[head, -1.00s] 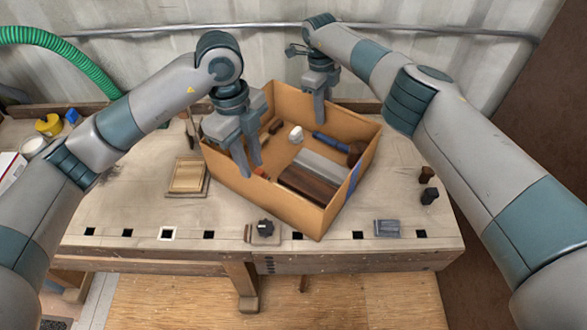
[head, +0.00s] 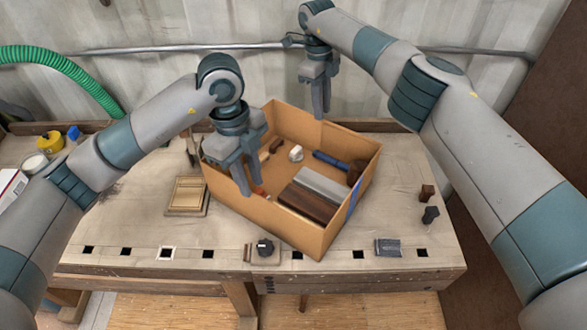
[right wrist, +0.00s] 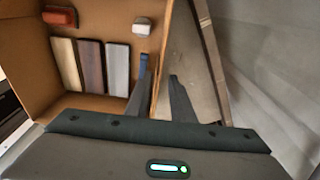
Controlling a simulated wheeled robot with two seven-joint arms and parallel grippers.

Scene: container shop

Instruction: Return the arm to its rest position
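My left gripper (head: 252,188) hangs over the left part of an open cardboard box (head: 262,216), fingers down and slightly apart. I see nothing between its fingers. A small reddish thing shows beside its fingertips, partly hidden. The box holds a grey block (head: 322,183), a dark brown block (head: 308,202), a small white object (head: 296,153) and a blue-handled tool (head: 328,160).
The box stands on a wooden workbench (head: 120,220). A wooden tray (head: 187,195) lies left of it. A black-knobbed piece (head: 264,247), a grey block (head: 388,247) and two small dark items stand near the front and right. A corrugated wall with a metal rail (head: 170,47) is behind.

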